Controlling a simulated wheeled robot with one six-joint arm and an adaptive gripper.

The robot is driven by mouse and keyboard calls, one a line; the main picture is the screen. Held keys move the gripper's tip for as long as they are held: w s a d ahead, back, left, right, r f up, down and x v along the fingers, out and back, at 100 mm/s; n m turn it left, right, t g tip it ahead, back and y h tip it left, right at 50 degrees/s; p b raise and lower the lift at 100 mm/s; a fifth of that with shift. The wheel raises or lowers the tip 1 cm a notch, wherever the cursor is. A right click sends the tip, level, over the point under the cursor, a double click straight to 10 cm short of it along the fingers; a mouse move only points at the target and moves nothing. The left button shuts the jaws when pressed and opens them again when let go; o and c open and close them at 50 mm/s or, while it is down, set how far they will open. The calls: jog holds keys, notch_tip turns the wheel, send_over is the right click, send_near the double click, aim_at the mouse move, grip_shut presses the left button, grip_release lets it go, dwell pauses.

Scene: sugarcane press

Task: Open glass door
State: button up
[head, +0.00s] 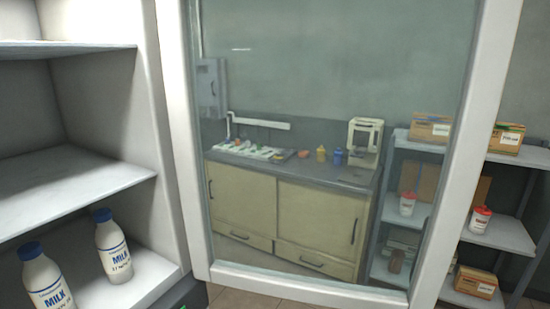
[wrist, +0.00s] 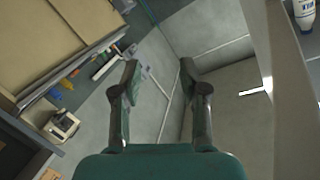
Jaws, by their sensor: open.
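The glass door (head: 482,85) has a wide white frame around a clear pane and fills the middle of the head view. It stands swung out to the right of the white cabinet (head: 168,130), whose shelves show uncovered at the left. No handle is visible on the door. My gripper (wrist: 160,76) is open and empty in the wrist view, with its two dark green fingers apart. It does not show in the head view. I cannot clearly make out the door in the wrist view.
Two milk bottles (head: 113,246) (head: 46,279) stand on the cabinet's lower shelf. Through the glass I see a counter (head: 310,215) with a white machine (head: 364,142). A grey rack (head: 500,235) with boxes and red-lidded tubs stands at the right.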

jog(key=s+a+f+m+h, duration=0.35)
jog(key=s+f, duration=0.25)
jog(key=f, duration=0.5)
jog(key=s+a+f+m+t+h, duration=0.1)
jog(key=s+a+f+h, duration=0.3)
jog(key=s, duration=0.7)
jog(key=s+d+f+m+h, duration=0.1)
jog(key=s+f+m+h, duration=0.1)
jog(key=s+f, duration=0.65)
jog(key=s+r+h, duration=0.1)
jog(key=s+r, duration=0.2)
jog(key=s, duration=0.3)
jog(key=s+r+t+h, duration=0.1)
jog(key=s+r, duration=0.2)
jog(key=s, duration=0.3)
jog(key=s+r+h, duration=0.1)
jog(key=s+r, duration=0.2)
jog(key=s, duration=0.4)
jog(key=s+r+n+t, duration=0.2)
jog(key=s+r+n, duration=0.1)
jog(key=s+r, duration=0.6)
notch_tip(320, 180, up, 5)
jog(key=shift+s+a+f, duration=0.15)
jog(key=shift+s+a, duration=0.05)
jog(key=shift+a, duration=0.1)
